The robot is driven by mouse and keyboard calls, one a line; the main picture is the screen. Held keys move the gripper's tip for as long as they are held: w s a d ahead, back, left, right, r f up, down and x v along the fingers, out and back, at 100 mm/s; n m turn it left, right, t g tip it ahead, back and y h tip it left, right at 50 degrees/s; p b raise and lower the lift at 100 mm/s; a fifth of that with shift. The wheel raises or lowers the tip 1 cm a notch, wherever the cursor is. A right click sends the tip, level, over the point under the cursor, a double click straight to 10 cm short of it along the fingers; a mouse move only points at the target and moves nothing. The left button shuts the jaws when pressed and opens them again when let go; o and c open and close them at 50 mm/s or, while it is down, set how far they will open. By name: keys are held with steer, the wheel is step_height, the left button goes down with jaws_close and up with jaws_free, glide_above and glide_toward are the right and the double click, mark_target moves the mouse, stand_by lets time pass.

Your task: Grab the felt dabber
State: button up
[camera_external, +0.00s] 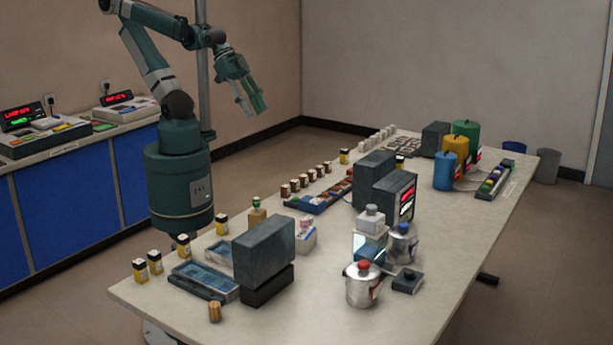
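My gripper (253,111) hangs in the air above and behind the table's far left side. Its two fingers point down and stand apart, with nothing between them. I cannot tell for sure which thing is the felt dabber. One small candidate is a brown, wood-coloured cylinder (214,312) standing upright near the table's front left edge. Another is a tan block with a green top (257,216), behind the large dark grey block. My gripper is far from both and touches neither.
The long pale table (330,318) is crowded. A large dark grey block (263,252), shallow blue trays (205,279), yellow-and-black bottles (139,270), a silver pot (363,288) and a dark display box (396,198) stand on it. The front edge is fairly clear.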

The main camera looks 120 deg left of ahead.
steer(key=shift+r, duration=0.15)
steer(key=w+d+r+n+g+h, duration=0.15)
steer(key=w+d+r+n, duration=0.25)
steer(key=w+d+r, duration=0.85)
steer(key=n+g+y, duration=0.2)
steer(key=n+g, duration=0.4)
steer(key=n, duration=0.4)
glide_above(213, 304)
step_height(213, 304, down, 8)
steer(key=shift+h, duration=0.25)
step_height(213, 304, down, 32)
steer(key=shift+w+f, duration=0.1)
steer(key=shift+f, duration=0.3)
